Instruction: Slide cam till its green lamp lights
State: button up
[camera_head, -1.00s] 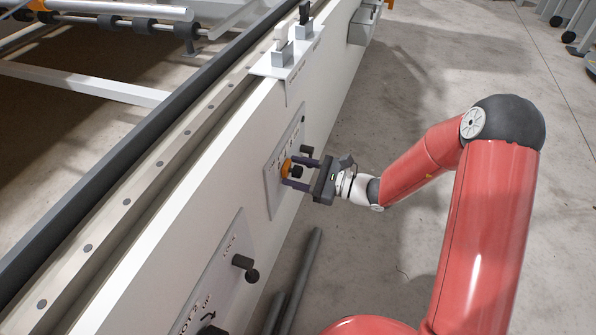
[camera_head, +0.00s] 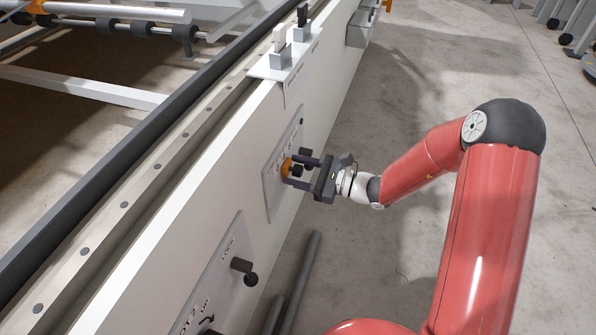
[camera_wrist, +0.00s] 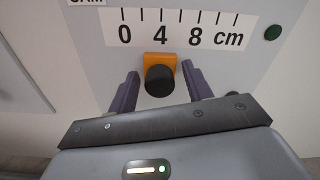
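The cam slider is an orange block (camera_wrist: 160,61) with a round black knob (camera_wrist: 160,80), on a pale panel with a 0–4–8 cm scale. The block stands just under the 4 mark. In the head view the orange block (camera_head: 287,167) sits on the frame's side. My gripper (camera_wrist: 159,70) is open, one finger on each side of the block and knob. A gap shows at the knob; whether the right fingertip touches the block I cannot tell. The lamp (camera_wrist: 272,33), right of the scale, is dark green and looks unlit.
A second panel (camera_head: 216,275) with a black knob (camera_head: 241,265) is nearer on the same white side wall. A bracket (camera_head: 285,68) with upright parts stands on the rail beyond. Grey tubes (camera_head: 299,285) lie on the floor.

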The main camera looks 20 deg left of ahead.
jog(key=d, duration=0.7)
jog(key=shift+s+d+b, duration=0.3)
jog(key=shift+s+d, duration=0.05)
jog(key=shift+d, duration=0.05)
jog(key=s+d+r+n+g+h, duration=0.45)
jog(key=s+r+n+h, duration=0.35)
jog(key=s, duration=0.4)
jog(key=s+d+r+n+t+h, duration=0.4)
jog(key=d+h, duration=0.1)
jog(key=d, duration=0.3)
jog(key=s+d+r+n+t+h, duration=0.3)
jog(key=s+d+r+t+h, duration=0.1)
jog(key=d, duration=0.5)
jog(key=shift+s+d+n+h, duration=0.25)
jog(key=shift+s+n+h, duration=0.15)
jog(key=shift+s+h, duration=0.15)
jog(key=shift+t, duration=0.25)
